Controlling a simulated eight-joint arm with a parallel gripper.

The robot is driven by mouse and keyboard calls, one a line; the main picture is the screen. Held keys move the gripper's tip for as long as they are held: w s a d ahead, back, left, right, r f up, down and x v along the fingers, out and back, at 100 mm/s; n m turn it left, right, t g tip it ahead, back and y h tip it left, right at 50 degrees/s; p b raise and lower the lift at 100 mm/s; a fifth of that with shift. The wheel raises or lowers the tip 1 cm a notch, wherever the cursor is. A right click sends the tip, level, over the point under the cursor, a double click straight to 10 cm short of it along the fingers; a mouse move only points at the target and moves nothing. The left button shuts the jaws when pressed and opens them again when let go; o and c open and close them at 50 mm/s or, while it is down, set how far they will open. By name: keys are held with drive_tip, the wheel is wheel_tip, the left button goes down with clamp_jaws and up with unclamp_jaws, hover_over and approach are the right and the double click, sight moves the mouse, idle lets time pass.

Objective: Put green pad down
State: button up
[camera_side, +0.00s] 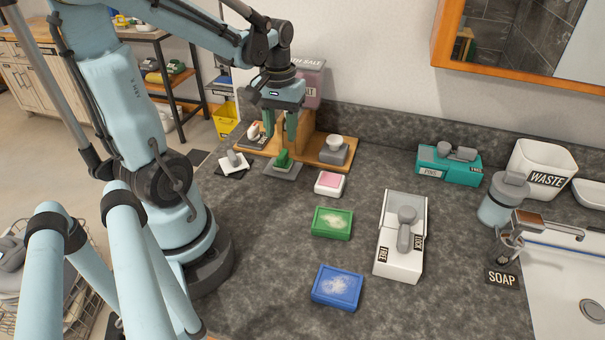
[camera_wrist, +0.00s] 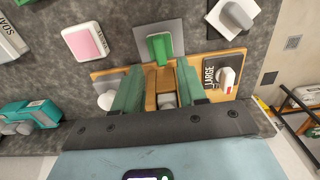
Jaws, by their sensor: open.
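A green rectangular block with a pale patch (camera_side: 332,222) lies farther forward on the counter.
A wooden stand (camera_side: 312,140) with a white-knobbed grey piece (camera_side: 334,149) is close to my gripper. A pink-topped white block (camera_side: 329,183), a blue block (camera_side: 337,287) and a white box (camera_side: 402,250) stand on the counter. Bare counter lies left of the green block.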

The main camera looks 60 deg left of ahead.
sight(282, 154)
wheel_tip(282, 154, up, 6)
drive_tip(key=w+d+m+t, duration=0.2)
drive_tip(key=d+m+t, duration=0.1)
drive_tip(key=d, duration=0.4)
drive_tip(key=w+d+f+m+t, duration=0.1)
drive_tip(key=d+m+t, duration=0.3)
drive_tip(key=d+m, duration=0.2)
drive_tip(key=shift+w+d, duration=0.4)
drive_tip(key=shift+d, duration=0.8)
drive_tip(key=o, duration=0.6)
